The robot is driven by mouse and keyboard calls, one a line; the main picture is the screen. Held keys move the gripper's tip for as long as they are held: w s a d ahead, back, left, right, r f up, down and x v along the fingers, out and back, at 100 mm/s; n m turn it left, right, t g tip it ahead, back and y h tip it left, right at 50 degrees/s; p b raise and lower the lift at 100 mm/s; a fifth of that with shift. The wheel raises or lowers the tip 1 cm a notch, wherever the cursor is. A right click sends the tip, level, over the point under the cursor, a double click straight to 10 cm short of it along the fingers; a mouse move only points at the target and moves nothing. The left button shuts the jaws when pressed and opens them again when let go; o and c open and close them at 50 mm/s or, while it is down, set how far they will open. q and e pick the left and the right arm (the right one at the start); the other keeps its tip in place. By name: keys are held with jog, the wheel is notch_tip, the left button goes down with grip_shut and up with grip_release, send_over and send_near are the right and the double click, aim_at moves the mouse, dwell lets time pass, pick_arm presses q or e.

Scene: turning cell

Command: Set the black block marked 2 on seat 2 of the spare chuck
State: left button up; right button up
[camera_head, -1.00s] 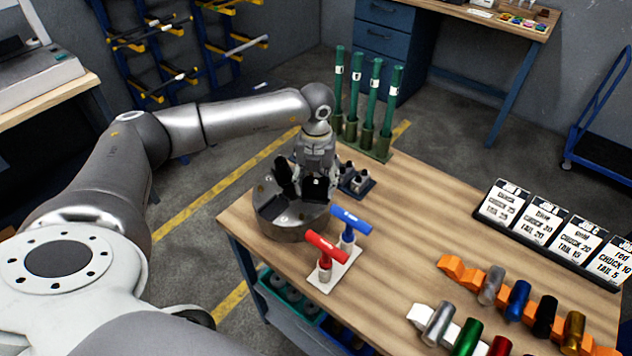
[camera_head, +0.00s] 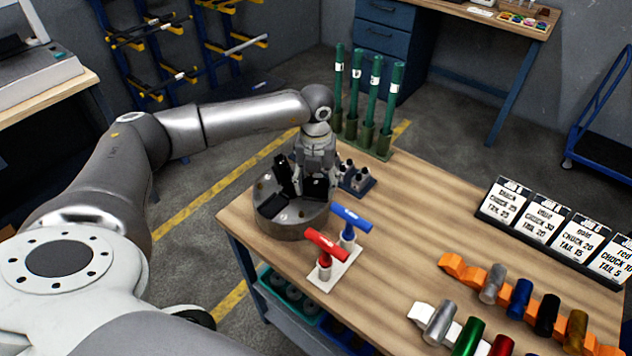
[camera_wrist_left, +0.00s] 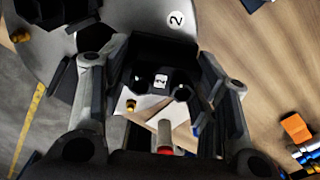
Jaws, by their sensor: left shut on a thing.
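The spare chuck (camera_head: 290,229) is a round grey disc at the table's left corner. A black block (camera_head: 273,208) lies on its left part. My left gripper (camera_head: 302,183) is over the chuck, shut on the black block marked 2 (camera_head: 316,188) at the chuck's right side. In the left wrist view this block (camera_wrist_left: 160,50) sits between the fingers, its white label turned sideways. A round white 2 mark shows on the chuck (camera_wrist_left: 100,12) just beyond it. Whether the block touches its seat is hidden. My right gripper is out of view.
Red (camera_head: 326,245) and blue (camera_head: 352,218) T-handled keys stand on a white plate close in front of the chuck. A dark holder (camera_head: 357,181) stands just right of the gripper, with green tubes (camera_head: 376,95) behind. The table's middle is clear.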

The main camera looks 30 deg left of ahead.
pick_arm(q)
jog(key=o, duration=1.4)
jog(key=shift+o, duration=0.4)
jog(key=shift+f, duration=0.1)
notch_tip(320, 180, up, 12)
